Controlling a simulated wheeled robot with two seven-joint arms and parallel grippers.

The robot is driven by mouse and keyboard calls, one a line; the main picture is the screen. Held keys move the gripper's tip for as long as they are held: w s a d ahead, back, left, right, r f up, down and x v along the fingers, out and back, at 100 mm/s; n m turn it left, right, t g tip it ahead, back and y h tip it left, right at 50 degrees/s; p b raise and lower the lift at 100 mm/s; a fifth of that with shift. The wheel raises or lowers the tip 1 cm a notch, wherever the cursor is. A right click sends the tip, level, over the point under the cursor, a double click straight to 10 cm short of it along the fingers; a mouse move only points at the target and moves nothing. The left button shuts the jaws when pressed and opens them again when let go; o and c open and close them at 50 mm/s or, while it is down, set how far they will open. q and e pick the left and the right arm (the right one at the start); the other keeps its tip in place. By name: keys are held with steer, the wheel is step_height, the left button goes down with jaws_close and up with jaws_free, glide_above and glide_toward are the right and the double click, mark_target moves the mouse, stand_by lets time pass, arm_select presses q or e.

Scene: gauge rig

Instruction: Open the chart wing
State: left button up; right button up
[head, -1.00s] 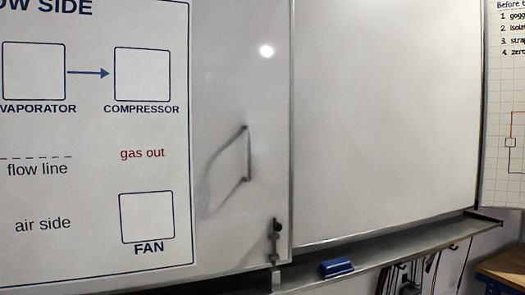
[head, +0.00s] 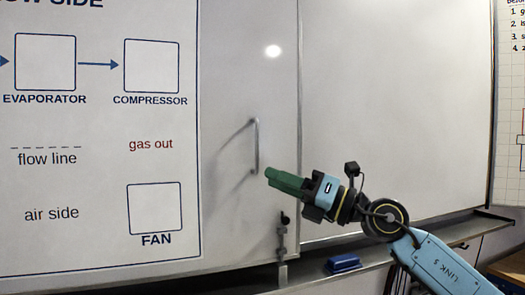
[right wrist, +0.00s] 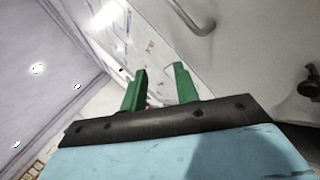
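The chart wing (head: 225,90) is a white panel with a printed flow chart on its left part, and it lies flat against the board behind. Its grey bar handle (head: 256,146) stands upright near its right edge. A bolt-like latch (head: 282,238) with a dark knob sits at the wing's lower right corner. My right gripper (head: 268,176) has green fingers and is just right of and below the handle, apart from it. In the right wrist view its fingers (right wrist: 158,85) are spread and empty, with the handle (right wrist: 190,15) beyond them. My left gripper is out of view.
A bare whiteboard (head: 385,100) fills the area right of the wing. A grey ledge (head: 400,250) runs beneath it and holds a blue eraser (head: 343,264). A wooden table (head: 510,268) shows at lower right, and a gridded chart (head: 508,120) hangs at far right.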

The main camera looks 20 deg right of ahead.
mark_target(263, 139)
steer(key=s+d+r+n+h, duration=0.2)
steer(key=d+r+n+h, duration=0.2)
steer(key=d+r+h, duration=0.3)
steer(key=shift+t+y, duration=0.4)
steer(key=shift+y, duration=0.2)
steer(key=p+x, duration=0.1)
steer(key=x, duration=0.3)
steer(key=p+x, duration=0.1)
steer(key=x, duration=0.3)
steer(key=r+x, duration=0.1)
steer(key=x, duration=0.3)
steer(key=shift+a+p, duration=0.15)
steer(key=shift+p, duration=0.25)
steer(key=shift+w+a+f, duration=0.1)
steer(key=shift+w+a, duration=0.2)
steer(key=shift+w, duration=0.15)
jaws_close()
